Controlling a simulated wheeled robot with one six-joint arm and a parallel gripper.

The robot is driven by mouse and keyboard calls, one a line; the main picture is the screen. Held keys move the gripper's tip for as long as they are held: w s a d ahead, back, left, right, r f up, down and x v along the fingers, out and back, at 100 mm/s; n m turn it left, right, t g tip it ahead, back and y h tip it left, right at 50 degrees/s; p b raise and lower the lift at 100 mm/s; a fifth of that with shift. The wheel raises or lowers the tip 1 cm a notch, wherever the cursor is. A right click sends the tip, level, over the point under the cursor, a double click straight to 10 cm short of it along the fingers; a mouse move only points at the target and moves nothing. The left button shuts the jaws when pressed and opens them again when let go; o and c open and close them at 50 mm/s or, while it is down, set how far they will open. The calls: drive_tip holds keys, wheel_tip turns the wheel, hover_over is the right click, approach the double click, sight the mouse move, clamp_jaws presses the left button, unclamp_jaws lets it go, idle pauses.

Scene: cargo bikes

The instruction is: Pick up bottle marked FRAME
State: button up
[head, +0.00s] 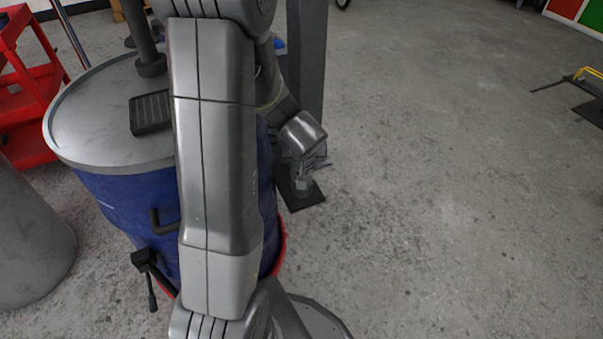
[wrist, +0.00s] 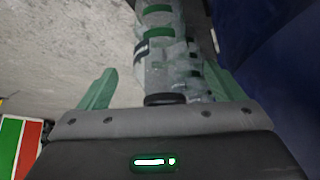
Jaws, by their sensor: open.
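Clear bottles with green bands (wrist: 157,38) stand close together in the wrist view, between and beyond my gripper's fingers. I cannot read any marking, so I cannot tell which is marked FRAME. My gripper (wrist: 155,78) is open, with one green finger on each side of the nearest clear shape. A black round part (wrist: 165,99) lies close to the palm. In the head view my gripper (head: 306,160) hangs low beside the blue drum, over a small pale clear shape (head: 303,184). Contact between fingers and bottle cannot be made out.
A blue drum (head: 125,215) with a grey lid stands left of my gripper, behind my arm. A grey post (head: 307,60) rises from a dark base plate (head: 308,201). A red cart (head: 30,100) is at far left.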

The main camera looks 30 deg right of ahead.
drive_tip(key=x, duration=0.4)
drive_tip(key=shift+w+b, duration=0.3)
drive_tip(key=shift+b, duration=0.05)
